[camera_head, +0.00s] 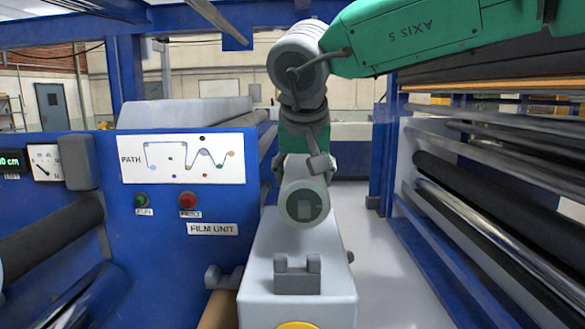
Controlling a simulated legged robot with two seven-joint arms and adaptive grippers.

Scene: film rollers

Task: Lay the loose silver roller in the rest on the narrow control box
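The narrow control box (257,292) is pale grey and stands low in the middle, running away from me. On its near top sits a dark grey rest (297,273) with two upright prongs. Nothing lies between the prongs. Shiny silver rollers (503,249) show in the blue frame at the right, beside black ones. I cannot tell which silver roller, if any of these, is the loose one. No fingers of my left or right gripper show in the view.
A green and grey jointed arm (420,40) marked AXIS 5 comes in from the upper right and hangs above the control box, behind the rest. A blue film unit panel (140,235) stands at the left. A brown roller (219,310) lies beside the box. Grey floor (385,265) is clear at right.

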